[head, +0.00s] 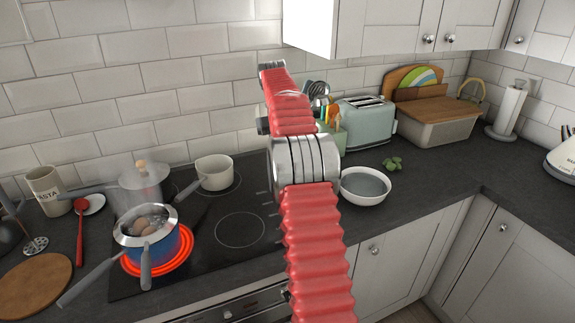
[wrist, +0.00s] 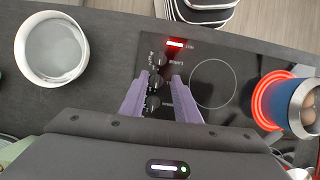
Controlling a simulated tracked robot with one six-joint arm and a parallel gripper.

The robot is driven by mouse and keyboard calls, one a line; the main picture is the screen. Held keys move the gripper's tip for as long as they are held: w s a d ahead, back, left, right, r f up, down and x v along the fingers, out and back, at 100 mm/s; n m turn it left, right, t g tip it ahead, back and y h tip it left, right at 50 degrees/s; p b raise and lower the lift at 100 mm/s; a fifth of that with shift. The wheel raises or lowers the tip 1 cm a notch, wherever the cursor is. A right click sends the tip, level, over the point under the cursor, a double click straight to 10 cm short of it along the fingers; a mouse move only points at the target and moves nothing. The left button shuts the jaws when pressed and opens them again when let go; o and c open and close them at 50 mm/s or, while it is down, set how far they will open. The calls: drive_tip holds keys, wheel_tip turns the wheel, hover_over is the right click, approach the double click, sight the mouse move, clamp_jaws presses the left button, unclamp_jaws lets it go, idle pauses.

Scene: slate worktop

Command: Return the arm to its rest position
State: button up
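My gripper (wrist: 160,76) shows in the wrist view with its two purple fingers apart and nothing between them. In the head view my red ribbed arm reaches up and forward over the worktop, right of the hob; I cannot make out the fingers there.
A blue pot (head: 157,250) with eggs sits on a glowing red ring at the hob's front left. A white saucepan (head: 214,172) stands at the hob's back. A white bowl (head: 364,187) is right of my arm. A toaster (head: 366,122) stands behind.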

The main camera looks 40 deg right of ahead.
idle(0.6)
wheel_tip(320, 180, down, 6)
drive_tip(key=a+f+t, duration=0.1)
drive_tip(key=a+t, duration=0.1)
drive_tip(key=a, duration=0.1)
drive_tip(key=s+a+r+n+t, duration=0.1)
drive_tip(key=s+a+r+t, duration=0.2)
drive_tip(key=s+a, duration=0.8)
drive_tip(key=s+a+r+n+t+h, duration=0.1)
drive_tip(key=s+a+r+n+t, duration=0.1)
drive_tip(key=s+a, duration=1)
drive_tip(key=shift+a+r+t, duration=0.8)
drive_tip(key=shift+a+t, duration=0.6)
drive_tip(key=shift+a, duration=2.65)
